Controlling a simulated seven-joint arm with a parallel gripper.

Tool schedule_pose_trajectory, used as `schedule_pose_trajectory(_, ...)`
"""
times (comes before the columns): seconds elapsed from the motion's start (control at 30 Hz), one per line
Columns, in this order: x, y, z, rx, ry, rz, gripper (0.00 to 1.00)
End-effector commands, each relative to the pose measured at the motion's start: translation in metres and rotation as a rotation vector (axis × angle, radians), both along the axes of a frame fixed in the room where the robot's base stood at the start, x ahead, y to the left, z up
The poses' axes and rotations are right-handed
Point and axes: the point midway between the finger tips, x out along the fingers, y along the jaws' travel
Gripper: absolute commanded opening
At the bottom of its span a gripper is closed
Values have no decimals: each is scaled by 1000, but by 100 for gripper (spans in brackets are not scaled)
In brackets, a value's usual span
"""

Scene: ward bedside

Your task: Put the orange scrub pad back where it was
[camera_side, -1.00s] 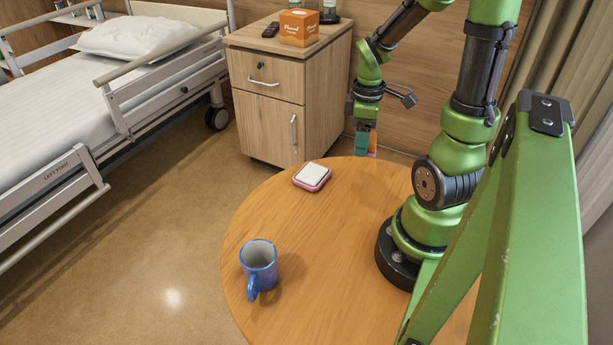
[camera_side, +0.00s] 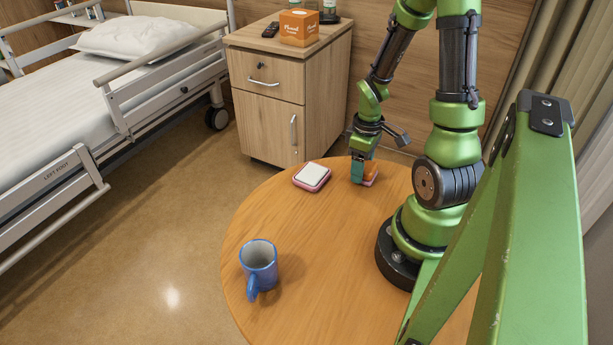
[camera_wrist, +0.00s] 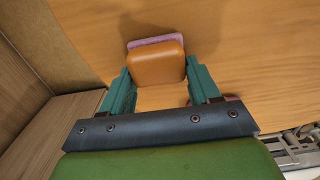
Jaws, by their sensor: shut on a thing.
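The orange scrub pad (camera_side: 371,170) has a pink layer on its underside. In the wrist view the pad (camera_wrist: 157,68) sits between the two teal fingers, with a pink edge showing beyond it. My gripper (camera_side: 361,174) is shut on the pad and points down at the far side of the round wooden table (camera_side: 300,230). It also shows in the wrist view (camera_wrist: 158,75). The pad is at or just above the tabletop; I cannot tell whether it touches. In the side view the fingers hide part of it.
A pink pad with a white top (camera_side: 312,176) lies on the table just left of my gripper. A blue mug (camera_side: 259,266) stands near the table's left edge. A wooden bedside cabinet (camera_side: 275,95) stands behind the table. The middle of the table is clear.

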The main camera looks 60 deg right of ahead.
Motion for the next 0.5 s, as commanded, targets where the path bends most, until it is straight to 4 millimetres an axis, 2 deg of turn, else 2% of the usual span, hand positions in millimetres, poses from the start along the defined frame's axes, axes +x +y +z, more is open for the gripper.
schedule_pose_trajectory(0.27, 0, 0, -3, 1, 1, 0, 33)
schedule_pose_trajectory(0.3, 0, 0, -2, 0, 1, 0, 66)
schedule_pose_trajectory(0.43, 0, 0, -2, 0, 0, 1, 86)
schedule_pose_trajectory(0.5, 0, 0, -2, 0, 0, 1, 87)
